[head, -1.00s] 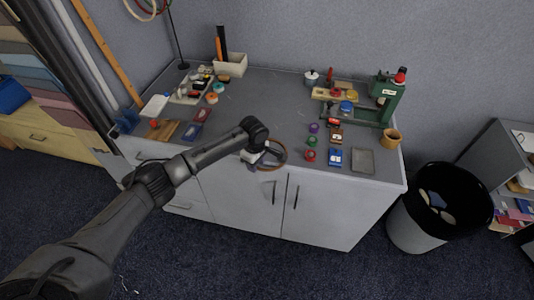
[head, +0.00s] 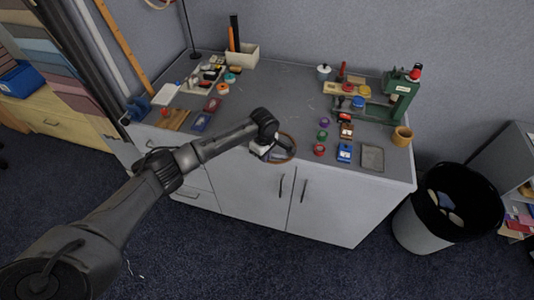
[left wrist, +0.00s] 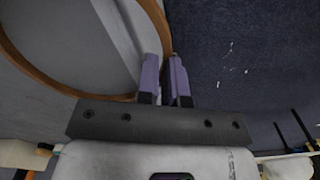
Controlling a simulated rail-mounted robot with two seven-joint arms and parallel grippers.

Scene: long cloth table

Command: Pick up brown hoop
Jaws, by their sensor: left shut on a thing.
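The brown hoop (head: 291,150) is a thin ring at the front edge of the table in the head view. In the left wrist view the hoop (left wrist: 62,88) is large and its right side runs between the two purple finger pads. My left gripper (left wrist: 164,78) is shut on the hoop's rim. In the head view my left gripper (head: 262,150) is partly hidden by its own wrist, and the hoop extends to its right. My right gripper is in neither view.
The grey table (head: 285,99) holds several small coloured spools and boxes right of the hoop, and a green machine (head: 400,92). A tan cup (head: 402,137) stands at the right edge. A black-rimmed bin (head: 424,230) stands on the floor at right.

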